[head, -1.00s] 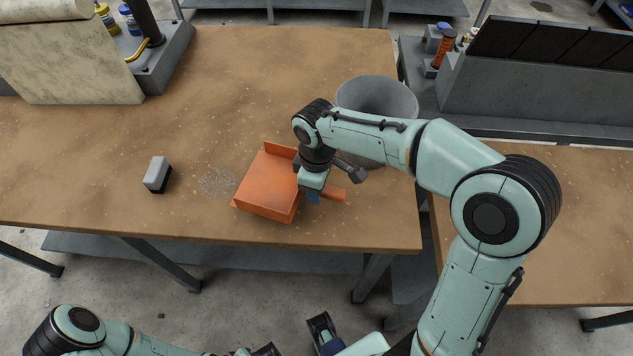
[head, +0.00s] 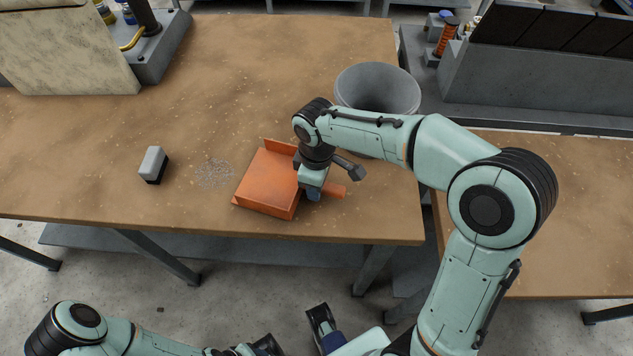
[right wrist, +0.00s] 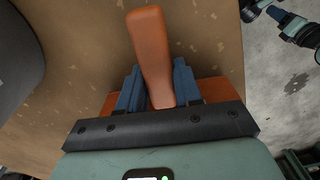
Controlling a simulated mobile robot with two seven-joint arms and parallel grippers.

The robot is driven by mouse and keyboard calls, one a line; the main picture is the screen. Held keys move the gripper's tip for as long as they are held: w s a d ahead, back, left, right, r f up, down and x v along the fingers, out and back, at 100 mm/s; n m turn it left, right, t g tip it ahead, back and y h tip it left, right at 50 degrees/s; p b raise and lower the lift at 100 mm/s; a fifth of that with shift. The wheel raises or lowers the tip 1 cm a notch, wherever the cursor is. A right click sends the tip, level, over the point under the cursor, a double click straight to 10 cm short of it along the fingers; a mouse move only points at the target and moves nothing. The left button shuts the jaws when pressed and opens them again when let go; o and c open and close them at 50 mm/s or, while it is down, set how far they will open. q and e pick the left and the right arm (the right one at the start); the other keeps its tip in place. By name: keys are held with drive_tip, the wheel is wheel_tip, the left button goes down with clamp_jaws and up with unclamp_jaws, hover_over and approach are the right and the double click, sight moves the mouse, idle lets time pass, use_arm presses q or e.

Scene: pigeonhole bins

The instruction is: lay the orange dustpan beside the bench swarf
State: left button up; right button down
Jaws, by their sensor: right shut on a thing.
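The orange dustpan (head: 268,182) is flat-side up, close over or on the bench top; I cannot tell if it touches. Its handle points right and also shows in the right wrist view (right wrist: 150,50). My right gripper (head: 313,192) is shut on the handle, with a blue finger on each side of it in the right wrist view (right wrist: 158,92). The bench swarf (head: 213,173) is a thin grey patch just left of the pan. My left gripper (head: 335,342) is only partly in view at the bottom edge, its fingers unclear.
A grey block with a black base (head: 153,164) stands left of the swarf. A grey bin (head: 378,85) stands behind my right wrist. The bench front edge (head: 330,240) lies close in front of the pan. The back middle of the bench is clear.

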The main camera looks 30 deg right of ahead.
drive_tip(key=shift+f, duration=0.4)
drive_tip(key=c, duration=0.7)
unclamp_jaws()
drive_tip(key=shift+r, duration=0.35)
wheel_tip(320, 180, up, 13)
drive_tip(key=shift+f+p, duration=0.1)
drive_tip(key=shift+p, duration=1)
